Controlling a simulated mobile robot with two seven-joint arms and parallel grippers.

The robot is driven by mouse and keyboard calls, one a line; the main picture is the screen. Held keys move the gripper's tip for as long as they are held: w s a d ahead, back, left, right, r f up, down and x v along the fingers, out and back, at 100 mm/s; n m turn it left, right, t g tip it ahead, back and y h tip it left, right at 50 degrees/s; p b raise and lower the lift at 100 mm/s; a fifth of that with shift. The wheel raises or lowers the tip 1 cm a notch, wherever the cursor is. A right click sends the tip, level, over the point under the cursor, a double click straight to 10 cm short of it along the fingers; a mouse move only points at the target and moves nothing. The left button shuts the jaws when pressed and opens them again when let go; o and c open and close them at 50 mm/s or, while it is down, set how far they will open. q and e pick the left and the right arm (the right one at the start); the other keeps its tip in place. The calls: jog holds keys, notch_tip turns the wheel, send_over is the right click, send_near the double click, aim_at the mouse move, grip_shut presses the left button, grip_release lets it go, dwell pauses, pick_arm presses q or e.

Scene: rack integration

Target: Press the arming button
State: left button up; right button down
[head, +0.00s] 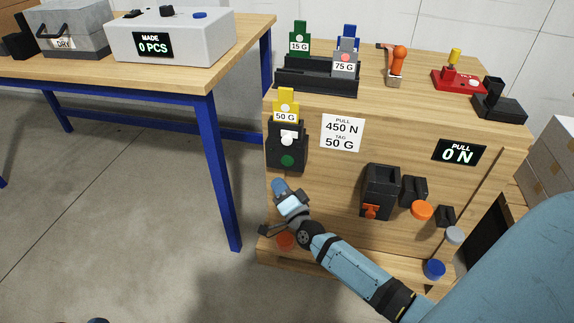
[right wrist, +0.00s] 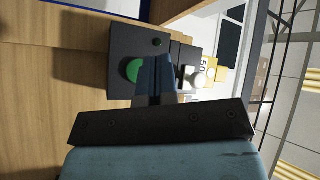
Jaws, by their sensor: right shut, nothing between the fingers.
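A black box (head: 288,148) is fixed to the wooden front of the bench, with a yellow 50 G tag (head: 286,105) standing at its top. A round green button (head: 287,160) sits low on the box's face, with a white knob above it. The green button also shows in the right wrist view (right wrist: 133,70), partly beside my fingers. My right gripper (head: 278,186) is shut and empty just below the box; its blue fingers (right wrist: 157,75) point toward the box's face. I cannot tell whether they touch it.
A black holder (head: 379,191) and an orange knob (head: 422,210) stick out farther right. A PULL display (head: 458,152) reads 0 N. A blue-legged table (head: 225,172) stands left.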

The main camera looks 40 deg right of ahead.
aim_at(287, 161)
pick_arm(q)
jog(key=shift+w+d+f+g+b, duration=0.1)
jog(key=shift+d+f+g+b, duration=0.1)
jog(key=shift+f+g+b, duration=0.75)
pick_arm(e)
jog(key=shift+w+d, duration=1.75)
jog(key=shift+d, duration=0.25)
pick_arm(q)
jog(key=shift+f+t, duration=0.3)
jog(key=shift+t, duration=0.05)
pick_arm(e)
jog(key=shift+w+d, duration=0.25)
jog(key=shift+d, duration=0.1)
pick_arm(q)
jog(key=shift+f, duration=0.1)
pick_arm(e)
jog(key=shift+w+d, duration=0.25)
jog(key=shift+d, duration=0.05)
pick_arm(q)
jog(key=shift+r+p, duration=0.5)
jog(key=shift+p, duration=0.1)
pick_arm(e)
jog(key=shift+s+a, duration=0.5)
jog(key=shift+a, duration=0.15)
